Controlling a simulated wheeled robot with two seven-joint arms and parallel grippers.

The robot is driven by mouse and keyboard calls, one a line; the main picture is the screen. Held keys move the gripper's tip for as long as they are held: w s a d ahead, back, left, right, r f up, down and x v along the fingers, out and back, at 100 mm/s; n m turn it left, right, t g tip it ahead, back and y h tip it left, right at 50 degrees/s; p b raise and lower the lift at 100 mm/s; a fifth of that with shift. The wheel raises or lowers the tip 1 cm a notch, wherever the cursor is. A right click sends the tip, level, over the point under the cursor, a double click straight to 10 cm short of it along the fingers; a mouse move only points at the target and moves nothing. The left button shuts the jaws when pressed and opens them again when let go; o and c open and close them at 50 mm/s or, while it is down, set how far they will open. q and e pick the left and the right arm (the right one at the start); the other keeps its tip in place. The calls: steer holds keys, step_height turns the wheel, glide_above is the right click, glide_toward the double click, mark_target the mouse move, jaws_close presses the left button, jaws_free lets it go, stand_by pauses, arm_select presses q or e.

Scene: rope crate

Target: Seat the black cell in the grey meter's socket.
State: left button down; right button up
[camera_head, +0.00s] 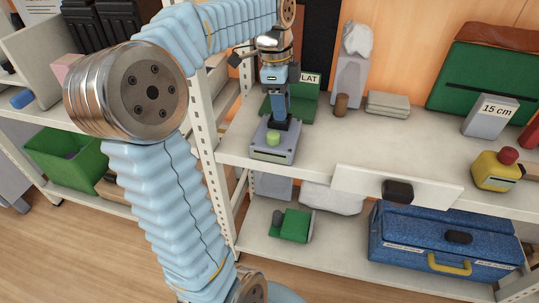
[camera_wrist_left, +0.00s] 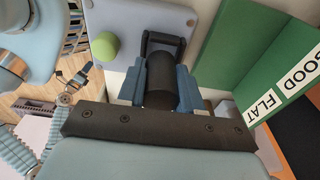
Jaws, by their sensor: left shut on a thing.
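The grey meter (camera_head: 286,154) stands on the upper shelf near its left front, with a round green knob on top. Its black socket (camera_head: 289,123) is a bracket behind the knob; it also shows in the left wrist view (camera_wrist_left: 162,38). My left gripper (camera_head: 278,112) points down over the socket. In the left wrist view its blue-grey fingers (camera_wrist_left: 160,88) are shut on the black cell (camera_wrist_left: 160,97), a dark cylinder. The cell's far end is right at the bracket; I cannot tell whether it touches. My right gripper (camera_wrist_left: 73,76) seems to show small in the left wrist view.
A green stand (camera_head: 305,103) with a label is close behind the meter. A brown cylinder (camera_head: 341,105) and grey slabs (camera_head: 388,103) sit farther right. The shelf's white post (camera_head: 207,130) rises to the left.

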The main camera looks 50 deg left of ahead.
arm_select(q)
steer(key=shift+f+b, duration=0.4)
steer(key=shift+f, duration=0.15)
stand_by(0.6)
steer(key=shift+r, duration=0.15)
steer(key=shift+r+p, duration=0.35)
steer(key=shift+p, duration=0.25)
steer(key=shift+s+f+b, duration=0.1)
steer(key=shift+f+b, duration=0.2)
steer(key=shift+f, duration=0.2)
stand_by(1.0)
steer(key=shift+r, duration=0.1)
steer(key=shift+r+p, duration=0.4)
steer(key=shift+p, duration=0.15)
